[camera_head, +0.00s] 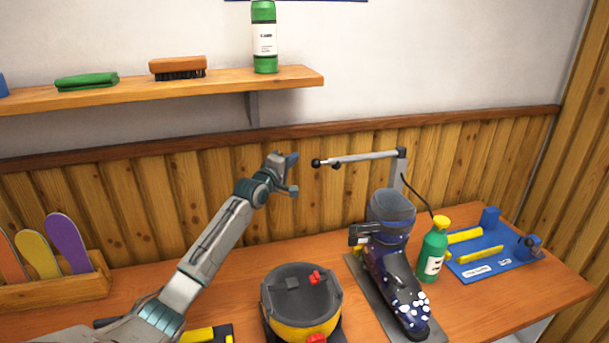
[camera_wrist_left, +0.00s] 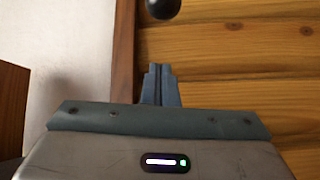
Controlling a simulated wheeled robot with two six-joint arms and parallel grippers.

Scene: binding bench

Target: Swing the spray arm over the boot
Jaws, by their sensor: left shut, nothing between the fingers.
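The spray arm (camera_head: 362,157) is a thin grey bar with a black knob (camera_head: 316,162) at its left end. It reaches left from the top of an upright post (camera_head: 401,168) behind the boot. The dark blue boot (camera_head: 384,246) with white spots on its toe stands below and right of the bar. My left gripper (camera_head: 292,160) is shut and empty, a little left of the knob, with a gap visible. In the left wrist view the closed fingers (camera_wrist_left: 160,72) point toward the black knob (camera_wrist_left: 163,7) at the top edge. My right gripper is not in view.
A yellow and black round device (camera_head: 300,300) sits left of the boot, a green bottle (camera_head: 433,250) right of it. A blue tray (camera_head: 512,258) lies at the right. A wooden shelf (camera_head: 220,87) hangs above. A wooden rack (camera_head: 60,290) stands at the left.

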